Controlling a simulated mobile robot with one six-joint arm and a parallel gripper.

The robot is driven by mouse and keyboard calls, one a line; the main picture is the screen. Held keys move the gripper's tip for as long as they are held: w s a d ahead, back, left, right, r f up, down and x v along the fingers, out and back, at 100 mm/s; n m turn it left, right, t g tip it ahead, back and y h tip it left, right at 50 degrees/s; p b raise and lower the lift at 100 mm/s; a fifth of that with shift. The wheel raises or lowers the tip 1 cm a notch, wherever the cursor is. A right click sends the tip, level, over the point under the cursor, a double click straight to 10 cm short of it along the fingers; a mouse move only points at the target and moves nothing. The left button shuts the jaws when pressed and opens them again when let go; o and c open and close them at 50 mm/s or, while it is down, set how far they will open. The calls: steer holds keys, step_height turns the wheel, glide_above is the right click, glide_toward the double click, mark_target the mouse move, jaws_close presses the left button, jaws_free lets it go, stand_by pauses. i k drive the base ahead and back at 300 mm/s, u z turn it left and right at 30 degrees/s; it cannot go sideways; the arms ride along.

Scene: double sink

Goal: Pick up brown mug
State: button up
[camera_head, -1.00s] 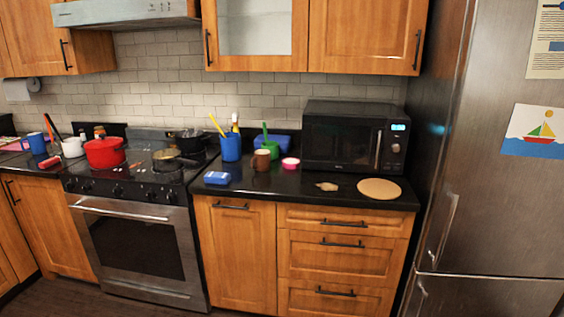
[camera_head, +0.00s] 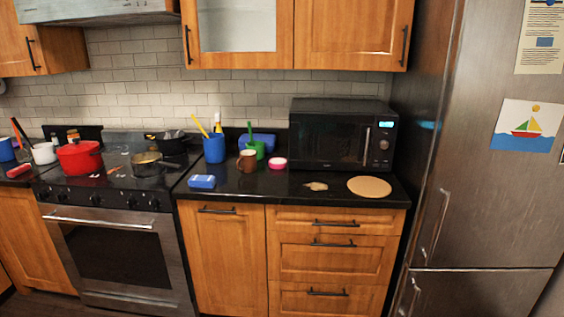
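The brown mug (camera_head: 247,160) stands upright on the black countertop (camera_head: 230,184), between the blue utensil cup and the pink bowl. Its handle seems to point left. A green cup (camera_head: 257,149) stands just behind it to the right. My gripper and arm are not in view.
The blue cup (camera_head: 214,149) holds utensils. A stove (camera_head: 110,185) with a red pot (camera_head: 80,157) is left; a fridge (camera_head: 480,200) is right.

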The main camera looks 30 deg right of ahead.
mark_target(248, 160)
steer(key=z, duration=0.6)
steer(key=k, duration=1)
steer(key=u, duration=0.05)
steer(key=i, duration=0.95)
